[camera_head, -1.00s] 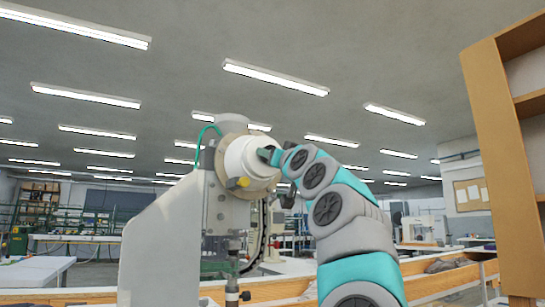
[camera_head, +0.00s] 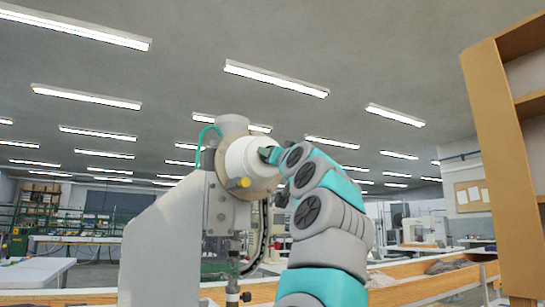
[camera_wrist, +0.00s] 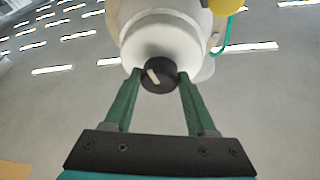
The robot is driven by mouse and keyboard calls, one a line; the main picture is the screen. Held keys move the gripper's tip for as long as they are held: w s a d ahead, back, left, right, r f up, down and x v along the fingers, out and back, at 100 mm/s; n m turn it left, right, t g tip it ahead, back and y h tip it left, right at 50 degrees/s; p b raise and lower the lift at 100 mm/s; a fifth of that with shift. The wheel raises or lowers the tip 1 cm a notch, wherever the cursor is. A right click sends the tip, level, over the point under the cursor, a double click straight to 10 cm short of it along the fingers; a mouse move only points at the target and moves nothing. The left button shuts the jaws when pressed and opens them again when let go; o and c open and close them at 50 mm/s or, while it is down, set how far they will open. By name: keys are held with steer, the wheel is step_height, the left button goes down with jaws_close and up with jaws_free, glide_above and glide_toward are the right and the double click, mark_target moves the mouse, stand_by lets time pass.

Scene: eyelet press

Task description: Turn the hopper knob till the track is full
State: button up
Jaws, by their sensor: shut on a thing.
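The white hopper (camera_head: 240,158) sits at the top of the grey press (camera_head: 160,250). In the wrist view the hopper (camera_wrist: 160,38) fills the top middle, with the black round knob (camera_wrist: 160,76) on its face. The knob has a pale mark tilted from upper left to lower right. My gripper (camera_wrist: 159,80) has its two green fingers on either side of the knob, shut on it. In the head view my gripper (camera_head: 268,154) reaches the hopper's right side, and the knob is mostly hidden there. A dark curved track (camera_head: 263,238) runs down below the hopper; its fill cannot be made out.
A yellow knob (camera_head: 243,183) sits just below the hopper, and it also shows in the wrist view (camera_wrist: 226,6). A green tube (camera_head: 202,138) loops at the hopper's left. A tall wooden shelf (camera_head: 505,180) stands at the right. Benches lie behind.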

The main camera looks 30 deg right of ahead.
steer(key=shift+m+h, duration=0.3)
steer(key=shift+m, duration=0.4)
steer(key=shift+r+m, duration=0.1)
steer(key=shift+m, duration=0.4)
steer(key=m+g+h+p, duration=0.1)
steer(key=m, duration=0.1)
steer(key=m+g+h+p, duration=0.1)
steer(key=m, duration=0.2)
steer(key=m+g+h+p, duration=0.1)
steer(key=m, duration=0.2)
steer(key=shift+a+r, duration=0.1)
steer(key=shift+m+g, duration=0.3)
steer(key=shift+m, duration=0.9)
steer(key=o, duration=1.4)
steer(key=shift+c, duration=0.2)
steer(key=shift+s+a, duration=0.1)
